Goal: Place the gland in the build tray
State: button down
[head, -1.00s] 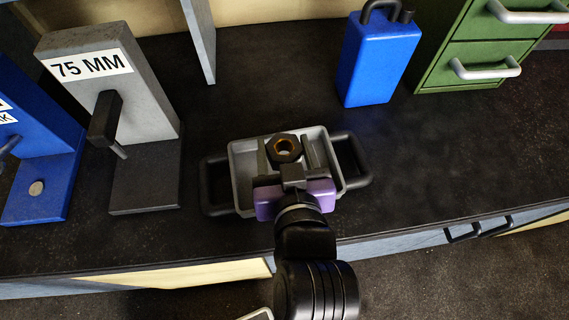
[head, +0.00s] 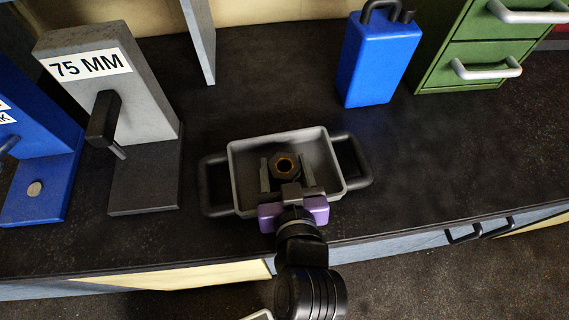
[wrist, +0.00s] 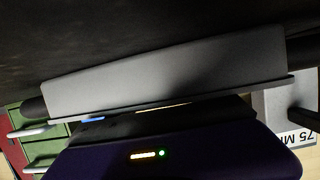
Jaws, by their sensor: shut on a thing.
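The build tray (head: 322,140) is a grey open tray with a black handle at each end, standing on the dark bench. My gripper (head: 285,170) is over the tray with its fingers inside the rim outline. It is shut on the gland (head: 285,160), a dark nut-like piece with a brass ring in its opening. The gland is within the tray's walls as seen from above; whether it touches the floor I cannot tell. In the wrist view the tray's grey wall (wrist: 170,75) fills the middle, and the gland is hidden.
A grey stand (head: 110,75) marked 75 MM and a blue stand (head: 40,185) are at the left. A blue can-like block (head: 375,60) and green drawers (head: 480,50) stand at the back right. The bench right of the tray is clear.

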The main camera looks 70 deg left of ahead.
jog(key=shift+c, duration=2.2)
grip_release()
jog(key=shift+r, duration=0.1)
jog(key=b+v, duration=0.1)
jog(key=v, duration=1.1)
